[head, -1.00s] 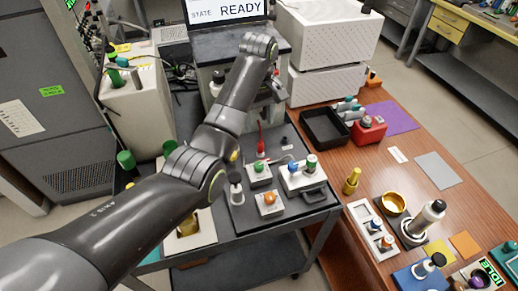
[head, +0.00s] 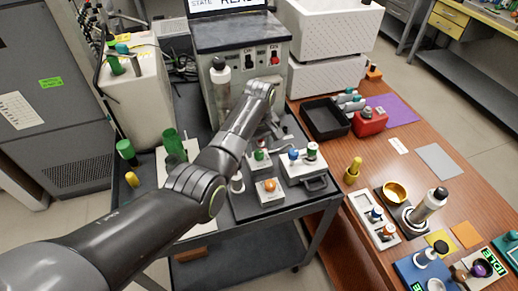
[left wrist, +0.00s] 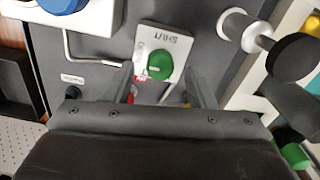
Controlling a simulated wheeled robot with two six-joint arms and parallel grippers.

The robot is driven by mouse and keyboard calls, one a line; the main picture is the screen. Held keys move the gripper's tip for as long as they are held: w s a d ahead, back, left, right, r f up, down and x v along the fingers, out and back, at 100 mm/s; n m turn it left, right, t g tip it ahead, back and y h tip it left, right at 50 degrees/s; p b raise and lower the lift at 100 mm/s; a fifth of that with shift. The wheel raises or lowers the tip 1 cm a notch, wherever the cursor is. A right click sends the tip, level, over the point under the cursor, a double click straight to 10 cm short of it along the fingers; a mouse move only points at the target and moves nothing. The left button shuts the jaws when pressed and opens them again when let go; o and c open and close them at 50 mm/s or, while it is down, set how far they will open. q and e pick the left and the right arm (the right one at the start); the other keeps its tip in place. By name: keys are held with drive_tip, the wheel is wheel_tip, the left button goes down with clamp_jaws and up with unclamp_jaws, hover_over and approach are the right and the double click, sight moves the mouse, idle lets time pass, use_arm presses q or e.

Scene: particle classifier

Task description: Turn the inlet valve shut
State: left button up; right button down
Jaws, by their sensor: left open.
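The valve with a round green knob (left wrist: 159,66) sits on a white plate (left wrist: 177,42) marked SHUT in the left wrist view; I take it for the inlet valve. In the head view its green knob (head: 259,155) shows just beyond my arm. My left gripper (left wrist: 162,72) is open, with one finger on each side of the knob. I cannot tell whether the fingers touch it. In the head view my left gripper (head: 270,136) is low over the cart top, partly hidden by its own wrist. My right gripper is not in view.
A white block with blue and green knobs (head: 302,168) stands right of the valve. A block with an orange knob (head: 269,190) is in front. A grey machine (head: 240,65) stands behind. A black tray (head: 324,122) is on the wooden table at right.

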use_arm(q)
drive_tip(key=shift+f, duration=0.85)
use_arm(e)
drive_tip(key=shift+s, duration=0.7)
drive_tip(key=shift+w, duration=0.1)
use_arm(q)
drive_tip(key=c, duration=1)
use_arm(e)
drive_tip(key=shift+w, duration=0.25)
